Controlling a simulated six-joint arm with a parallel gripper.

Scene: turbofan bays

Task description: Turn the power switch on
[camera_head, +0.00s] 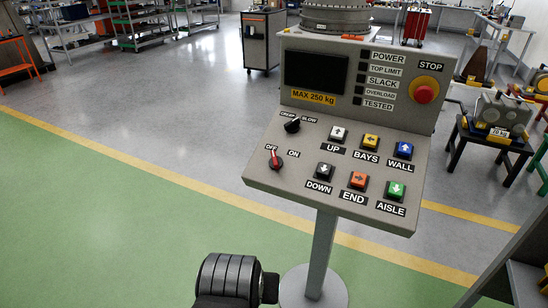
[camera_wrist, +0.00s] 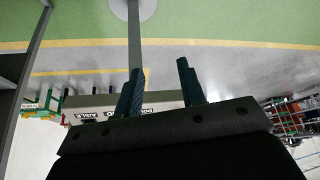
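The power switch (camera_head: 275,160) is a small rotary knob with a red pointer at the lower left of the grey control panel (camera_head: 300,190) in the head view. Its pointer is up and slightly left, toward the OFF label; the ON label is to its right. In the wrist view my gripper (camera_wrist: 158,66) has two dark fingers set apart with nothing between them. The panel (camera_wrist: 160,97) shows upside down behind the fingers there, and the switch cannot be made out. The fingers are not in the head view; only a dark part of my arm shows at the bottom.
A second knob (camera_head: 292,126) marked CREEP and SLOW sits just above the switch. Several push buttons and a red stop button (camera_head: 424,94) are to the right. The panel stands on a grey post (camera_head: 322,255). Open floor lies to its left.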

